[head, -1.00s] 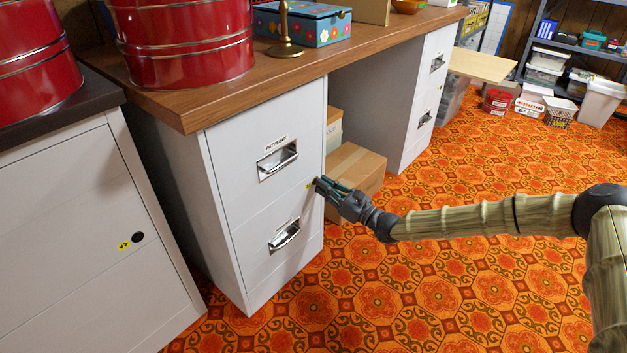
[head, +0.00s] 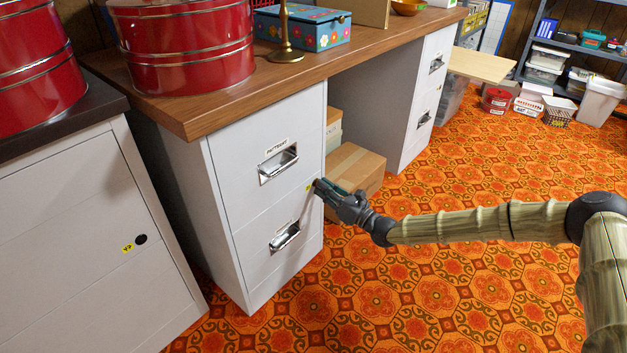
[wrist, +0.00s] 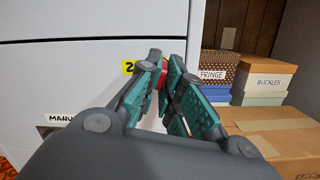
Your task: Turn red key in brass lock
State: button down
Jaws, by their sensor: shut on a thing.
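My gripper (head: 317,186) is at the right edge of the white filing cabinet's front (head: 262,128), level with the gap between its two drawers. In the wrist view, the teal-padded fingers (wrist: 166,70) are shut on the red key (wrist: 161,75), and only a small red part shows between them. A yellow label with a 2 (wrist: 129,67) is on the cabinet just left of the fingertips. The brass lock is hidden behind the fingers, so I cannot see how far the key is turned. The key is hidden in the head view.
Cardboard boxes (head: 352,172) stand under the desk, close to the right of my gripper. Drawer handles (head: 279,162) stick out from the cabinet front. Another cabinet with a black round lock (head: 141,239) is at left. The patterned carpet in front is clear.

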jog(key=c, duration=1.5)
grip_release()
jog(key=shift+c, duration=0.5)
jog(key=shift+d, duration=0.1)
jog(key=r+p+v, duration=0.1)
jog(key=p+v, duration=0.2)
jog(key=v, duration=0.3)
jog(key=shift+s+d+p, duration=0.3)
jog(key=shift+p, duration=0.05)
